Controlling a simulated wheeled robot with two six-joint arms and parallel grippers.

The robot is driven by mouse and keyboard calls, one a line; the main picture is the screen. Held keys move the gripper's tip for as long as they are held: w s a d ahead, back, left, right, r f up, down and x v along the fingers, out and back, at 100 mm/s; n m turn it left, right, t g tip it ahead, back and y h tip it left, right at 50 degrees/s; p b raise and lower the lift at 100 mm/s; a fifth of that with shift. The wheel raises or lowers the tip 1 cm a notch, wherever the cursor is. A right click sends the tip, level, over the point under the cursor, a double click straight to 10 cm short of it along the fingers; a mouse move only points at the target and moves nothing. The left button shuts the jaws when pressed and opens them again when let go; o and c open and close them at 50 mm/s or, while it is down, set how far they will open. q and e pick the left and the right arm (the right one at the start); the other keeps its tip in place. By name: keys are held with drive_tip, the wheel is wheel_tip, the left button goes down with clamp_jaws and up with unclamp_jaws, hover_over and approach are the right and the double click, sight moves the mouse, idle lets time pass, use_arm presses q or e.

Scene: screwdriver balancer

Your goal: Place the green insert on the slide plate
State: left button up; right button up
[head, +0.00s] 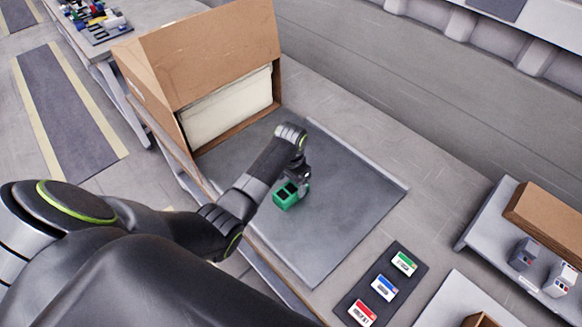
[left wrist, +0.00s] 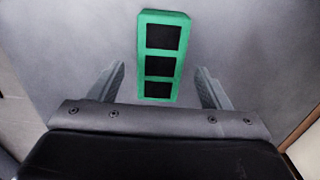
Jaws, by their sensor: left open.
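The green insert (head: 286,195) has black square pockets and is on or just above the grey slide plate (head: 345,225); I cannot tell if it touches. In the left wrist view the green insert (left wrist: 161,55) shows three black pockets in a row, its near end lying between the two fingers. My left gripper (head: 303,187) is right at the insert in the head view. Its fingers (left wrist: 158,88) stand apart, with a gap on each side of the insert. My right gripper is not in view.
An open cardboard box (head: 205,60) with pale contents stands at the back left of the plate. A dark tray (head: 354,309) with green, blue and red labelled cards lies at the front right. A grey shelf (head: 490,225) with a brown box is at the right. The plate's right part is clear.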

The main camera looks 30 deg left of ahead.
sight(291, 189)
use_arm(q)
wheel_tip(291, 189, up, 8)
idle(0.7)
